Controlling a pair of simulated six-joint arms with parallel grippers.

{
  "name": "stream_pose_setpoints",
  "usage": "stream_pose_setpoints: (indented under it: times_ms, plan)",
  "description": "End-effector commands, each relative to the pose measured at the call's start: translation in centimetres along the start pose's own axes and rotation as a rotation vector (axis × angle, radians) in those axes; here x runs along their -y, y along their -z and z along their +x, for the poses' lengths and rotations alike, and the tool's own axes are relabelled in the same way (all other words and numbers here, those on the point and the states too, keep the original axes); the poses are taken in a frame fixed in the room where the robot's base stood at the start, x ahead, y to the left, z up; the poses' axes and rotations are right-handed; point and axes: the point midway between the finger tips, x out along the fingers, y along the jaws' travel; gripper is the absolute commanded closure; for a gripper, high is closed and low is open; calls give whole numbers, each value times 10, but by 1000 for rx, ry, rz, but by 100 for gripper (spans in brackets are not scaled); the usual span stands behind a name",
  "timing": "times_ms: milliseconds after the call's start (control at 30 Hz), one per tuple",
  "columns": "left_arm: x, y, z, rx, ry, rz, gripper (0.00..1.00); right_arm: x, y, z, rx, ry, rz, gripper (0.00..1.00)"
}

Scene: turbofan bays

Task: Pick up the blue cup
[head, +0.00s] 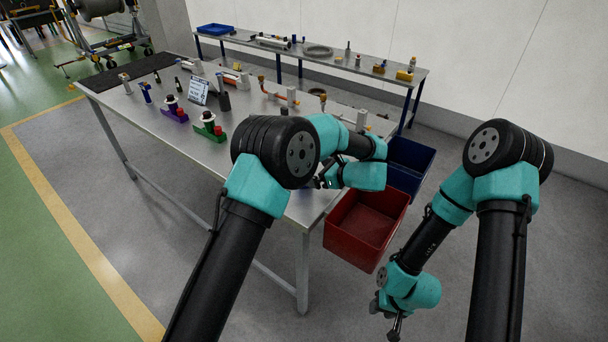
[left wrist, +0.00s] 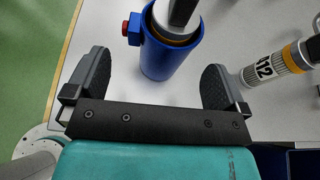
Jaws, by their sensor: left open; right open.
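In the left wrist view a blue cup (left wrist: 160,58) stands on the pale tabletop. A red knob (left wrist: 131,29) sits on its left side, and a grey cylindrical part (left wrist: 181,12) stands in its mouth. My left gripper (left wrist: 153,66) is open, with one dark finger on each side of the cup's lower part in the picture. I cannot tell how far apart they are in depth. In the head view my own left arm covers the place where its gripper is, and I cannot pick out this cup there. My right gripper (head: 391,318) hangs low at the right, off the table, empty.
A red bin (head: 366,220) and a blue bin (head: 408,166) stand by the table's right end. Purple (head: 174,114) and green (head: 210,132) holders stand on the table (head: 150,120).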

Motion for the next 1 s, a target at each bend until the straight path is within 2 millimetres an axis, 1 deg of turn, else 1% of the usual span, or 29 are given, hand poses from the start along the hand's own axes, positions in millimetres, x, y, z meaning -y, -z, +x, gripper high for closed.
stream_pose_setpoints:
  times_ms: [300, 400, 900, 1000]
  plan:
    - [0, 6, 40, -1, -2, 0, 0, 0, 0, 0, 0, 0, 0, 57]
    - [0, 6, 48, -1, -2, 0, 0, 0, 0, 0, 0, 0, 0, 57]
    - [1, 6, 49, 0, -1, 0, 0, 0, 0, 0, 0, 0, 0, 57]
    - [1, 5, 49, 0, -1, 0, 9, 0, 0, 0, 0, 0, 0, 57]
